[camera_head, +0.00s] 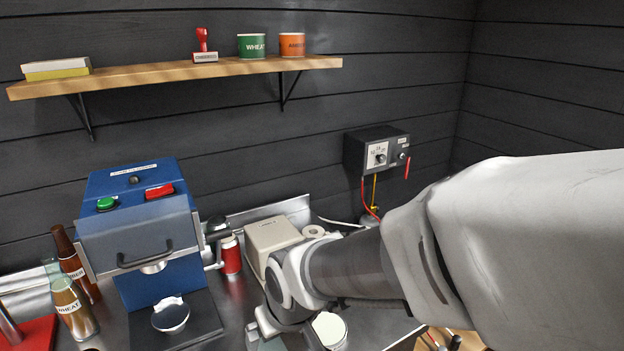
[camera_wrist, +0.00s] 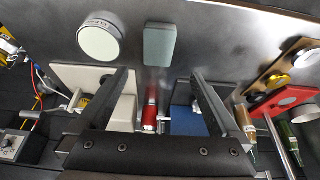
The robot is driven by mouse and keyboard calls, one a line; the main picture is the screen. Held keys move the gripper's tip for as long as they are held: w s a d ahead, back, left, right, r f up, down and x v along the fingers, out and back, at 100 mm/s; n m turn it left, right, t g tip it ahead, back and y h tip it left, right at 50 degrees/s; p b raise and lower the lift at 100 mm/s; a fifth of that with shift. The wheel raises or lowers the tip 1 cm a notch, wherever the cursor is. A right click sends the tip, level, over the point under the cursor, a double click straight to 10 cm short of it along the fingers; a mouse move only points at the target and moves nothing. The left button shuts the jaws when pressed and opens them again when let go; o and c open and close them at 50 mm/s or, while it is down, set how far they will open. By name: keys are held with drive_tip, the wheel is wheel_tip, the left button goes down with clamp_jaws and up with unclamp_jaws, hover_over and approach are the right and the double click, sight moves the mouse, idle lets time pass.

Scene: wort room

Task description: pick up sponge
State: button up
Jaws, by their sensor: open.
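A grey-green rounded block (camera_wrist: 159,46), which looks like the sponge, lies flat on the steel counter in the wrist view. In the head view only a small grey-green patch (camera_head: 271,344) shows at the bottom edge, partly hidden by my gripper. My gripper (camera_wrist: 160,76) is open and empty, its two fingers spread wide. The block appears centred between the finger lines, beyond the fingertips and apart from them. In the head view my gripper (camera_head: 283,335) hangs low over the counter.
A white round-lidded tub (camera_wrist: 100,40) stands close beside the block. A red can (camera_head: 231,256), a beige box (camera_head: 272,236), a blue machine (camera_head: 140,225) and bottles (camera_head: 72,305) stand around. A wall shelf (camera_head: 180,72) holds tins and a stamp. Bare counter surrounds the block.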

drive_tip(key=b, duration=0.2)
approach(275, 347)
drive_tip(key=f, duration=0.1)
drive_tip(key=s+a+f, duration=0.1)
drive_tip(key=shift+s+f, duration=0.15)
drive_tip(key=shift+f, duration=0.2)
drive_tip(key=shift+w+b+x, duration=0.15)
drive_tip(key=shift+b+x, duration=0.4)
drive_tip(key=shift+x, duration=0.9)
drive_tip(key=shift+w+b+x, duration=0.15)
drive_tip(key=shift+b+x, duration=0.4)
drive_tip(key=shift+x, duration=0.9)
drive_tip(key=shift+f+b, duration=0.15)
drive_tip(key=shift+b, duration=0.2)
drive_tip(key=c, duration=1.3)
drive_tip(key=r+p, duration=0.1)
drive_tip(key=r, duration=0.1)
drive_tip(key=r+p, duration=0.2)
drive_tip(key=r, duration=0.1)
drive_tip(key=shift+d+r, duration=0.2)
drive_tip(key=shift+r, duration=0.1)
drive_tip(key=d+r+p, duration=0.1)
drive_tip(key=d+r, duration=0.1)
drive_tip(key=d, duration=0.1)
drive_tip(key=d+r+p, duration=0.2)
drive_tip(key=d, duration=0.2)
drive_tip(key=d+r+p, duration=0.2)
drive_tip(key=d, duration=0.2)
drive_tip(key=shift+d, duration=0.1)
